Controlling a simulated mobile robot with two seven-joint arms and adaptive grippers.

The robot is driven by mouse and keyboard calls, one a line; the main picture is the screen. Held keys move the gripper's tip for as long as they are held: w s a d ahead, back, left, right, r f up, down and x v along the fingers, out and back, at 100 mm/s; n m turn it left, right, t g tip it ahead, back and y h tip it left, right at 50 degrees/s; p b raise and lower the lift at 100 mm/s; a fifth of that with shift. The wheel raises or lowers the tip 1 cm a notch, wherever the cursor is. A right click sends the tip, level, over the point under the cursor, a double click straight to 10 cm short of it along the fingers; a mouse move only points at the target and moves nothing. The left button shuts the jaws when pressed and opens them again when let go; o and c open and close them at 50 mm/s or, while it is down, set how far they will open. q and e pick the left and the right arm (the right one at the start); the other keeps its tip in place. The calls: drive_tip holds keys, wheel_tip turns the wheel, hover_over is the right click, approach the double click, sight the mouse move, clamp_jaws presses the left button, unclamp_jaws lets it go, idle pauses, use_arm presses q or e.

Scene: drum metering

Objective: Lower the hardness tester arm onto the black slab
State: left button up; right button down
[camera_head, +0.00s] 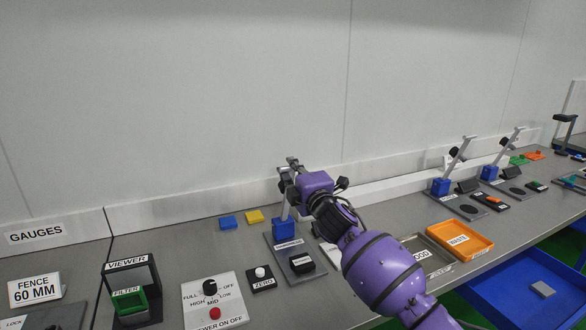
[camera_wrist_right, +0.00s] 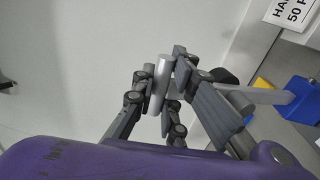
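The hardness tester has a blue base block (camera_head: 284,228) on a grey plate, with its silver arm raised steeply behind my right gripper. The black slab (camera_head: 302,262) lies on the front part of that plate, with the arm well above it. My right gripper (camera_head: 292,170) is at the top of the raised arm. In the right wrist view its fingers close around the silver cylindrical handle (camera_wrist_right: 161,84), one on each side. The silver arm (camera_wrist_right: 268,96) runs right from there towards the blue base (camera_wrist_right: 302,99). My left gripper is not in view.
Blue (camera_head: 228,222) and yellow (camera_head: 255,216) blocks lie left of the tester. A zero button box (camera_head: 262,278), a power panel (camera_head: 240,301) and a viewer (camera_head: 131,290) stand further left. An orange tray (camera_head: 482,247) and two similar testers are to the right.

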idle(0.3)
drive_tip(key=shift+s+f+b, duration=0.25)
drive_tip(key=shift+f+b, duration=0.1)
drive_tip(key=shift+f, duration=0.05)
drive_tip(key=s+f+b, duration=0.1)
drive_tip(key=s+d+t+b, duration=0.1)
drive_tip(key=b, duration=0.1)
drive_tip(key=s+f+t+b, duration=0.1)
drive_tip(key=shift+s+d+f+y, duration=0.15)
drive_tip(key=shift+s+f+y, duration=0.05)
drive_tip(key=shift+f+y, duration=0.1)
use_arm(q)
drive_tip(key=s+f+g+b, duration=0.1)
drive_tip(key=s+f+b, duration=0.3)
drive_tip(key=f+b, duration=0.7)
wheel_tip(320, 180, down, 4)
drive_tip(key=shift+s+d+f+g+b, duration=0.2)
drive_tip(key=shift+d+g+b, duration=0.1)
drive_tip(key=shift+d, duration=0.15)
use_arm(e)
drive_tip(key=s+d+f+t+y, duration=0.1)
drive_tip(key=s+d+f+t, duration=0.1)
drive_tip(key=s+f, duration=0.3)
drive_tip(key=shift+s+d+t, duration=0.2)
drive_tip(key=shift+s+t, duration=0.5)
drive_tip(key=shift+s, duration=0.55)
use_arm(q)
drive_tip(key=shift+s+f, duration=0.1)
use_arm(e)
drive_tip(key=shift+f, duration=0.1)
